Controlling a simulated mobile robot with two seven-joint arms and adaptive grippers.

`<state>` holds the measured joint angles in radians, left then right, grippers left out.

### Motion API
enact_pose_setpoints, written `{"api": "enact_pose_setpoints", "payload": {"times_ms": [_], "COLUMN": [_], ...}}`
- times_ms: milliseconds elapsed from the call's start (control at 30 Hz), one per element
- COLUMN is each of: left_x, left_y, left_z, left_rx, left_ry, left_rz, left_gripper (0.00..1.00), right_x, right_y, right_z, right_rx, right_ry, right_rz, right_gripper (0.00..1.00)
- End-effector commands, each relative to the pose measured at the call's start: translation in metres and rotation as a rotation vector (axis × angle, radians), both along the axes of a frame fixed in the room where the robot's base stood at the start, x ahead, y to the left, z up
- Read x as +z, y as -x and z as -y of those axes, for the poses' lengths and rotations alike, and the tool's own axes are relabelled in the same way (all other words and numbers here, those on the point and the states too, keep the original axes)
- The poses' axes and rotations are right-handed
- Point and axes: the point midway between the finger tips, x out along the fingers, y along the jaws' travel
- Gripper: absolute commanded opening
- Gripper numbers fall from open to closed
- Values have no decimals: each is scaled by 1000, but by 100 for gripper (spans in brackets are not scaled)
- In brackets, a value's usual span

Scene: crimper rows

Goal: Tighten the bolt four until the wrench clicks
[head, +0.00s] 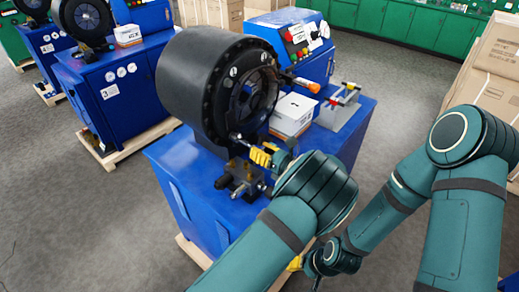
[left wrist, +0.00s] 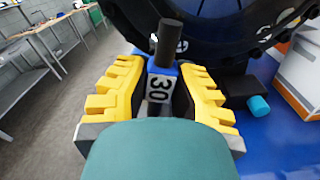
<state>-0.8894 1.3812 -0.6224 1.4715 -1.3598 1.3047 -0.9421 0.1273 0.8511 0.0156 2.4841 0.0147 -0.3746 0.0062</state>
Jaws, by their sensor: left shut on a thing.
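The black round crimper head (head: 190,85) sits on a blue machine cabinet (head: 185,165), with several bolts around its front ring (head: 233,71). I cannot read which bolt is four. My left gripper (head: 262,154) is at the lower front of the ring. In the left wrist view its yellow fingers are shut on a blue tool marked 30 (left wrist: 160,84), which looks like the wrench. A dark cylinder stands up from it, close to the black ring (left wrist: 215,35). The wrench's contact with a bolt is hidden. My right gripper (head: 295,264) is low beside the cabinet, mostly hidden.
An orange-tipped rod (head: 306,84) sticks out at the ring's right. A white box (head: 292,114) and a grey stand (head: 340,106) are on the cabinet top. A metal fitting (head: 240,178) sits below the ring. Other blue machines (head: 120,90) stand behind left; cardboard boxes (head: 492,65) stand right.

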Motion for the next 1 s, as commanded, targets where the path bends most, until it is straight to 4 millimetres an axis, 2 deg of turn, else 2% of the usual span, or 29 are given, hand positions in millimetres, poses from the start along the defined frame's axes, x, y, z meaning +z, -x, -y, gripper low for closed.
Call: {"api": "enact_pose_setpoints", "payload": {"times_ms": [1000], "left_x": [1], "left_y": [0], "left_z": [0], "left_rx": [0], "left_ry": [-93], "left_rz": [-126], "left_gripper": [0], "right_x": [17], "right_y": [0], "right_z": [0], "right_rx": [0], "right_ry": [0], "right_rz": [0], "right_gripper": [47]}}
